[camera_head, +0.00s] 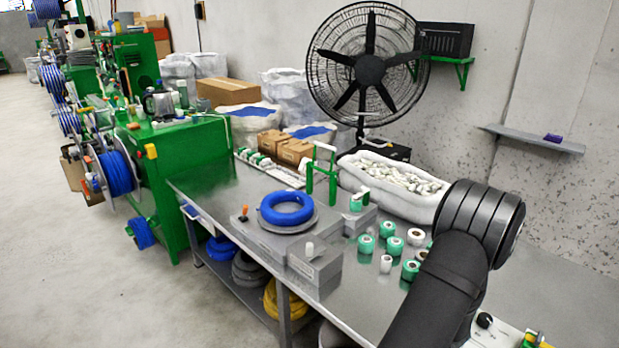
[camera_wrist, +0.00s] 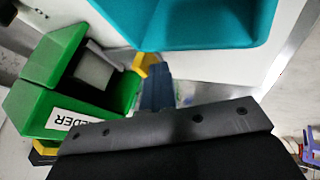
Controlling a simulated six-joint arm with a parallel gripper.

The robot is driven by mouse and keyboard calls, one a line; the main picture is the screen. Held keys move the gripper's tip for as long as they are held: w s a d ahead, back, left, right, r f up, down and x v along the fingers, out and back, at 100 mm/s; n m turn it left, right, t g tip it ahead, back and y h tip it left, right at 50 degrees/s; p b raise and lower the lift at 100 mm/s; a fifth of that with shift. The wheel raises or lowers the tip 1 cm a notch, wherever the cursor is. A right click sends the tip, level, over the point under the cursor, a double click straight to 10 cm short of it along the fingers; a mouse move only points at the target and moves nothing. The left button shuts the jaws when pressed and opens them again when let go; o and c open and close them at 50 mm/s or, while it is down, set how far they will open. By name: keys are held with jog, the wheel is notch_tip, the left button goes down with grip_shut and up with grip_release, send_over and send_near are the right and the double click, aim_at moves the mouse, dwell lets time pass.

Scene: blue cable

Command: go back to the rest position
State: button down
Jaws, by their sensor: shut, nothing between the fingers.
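My gripper (camera_wrist: 157,72) shows in the wrist view as a narrow dark shape beyond a grey bolted plate. Its fingers are together with nothing visible between them. In the head view my black arm rises from the lower right, and the gripper itself is out of the picture. A blue cable coil (camera_head: 287,208) lies flat on a grey round stand on the metal workbench (camera_head: 215,187). The coil is well to the left of my arm and apart from it.
Several green and white tape rolls (camera_head: 388,245) stand close left of my arm. A white sack of fittings (camera_head: 395,188) lies behind them. In the wrist view, a green bin (camera_wrist: 40,95) is left of the gripper and a teal tray (camera_wrist: 200,25) is above it.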

jog(key=s+a+r, duration=0.4)
jog(key=s+a, duration=0.8)
jog(key=s, duration=0.3)
jog(key=shift+s+a+r, duration=0.15)
jog(key=shift+s+a, duration=0.15)
jog(key=shift+a, duration=0.05)
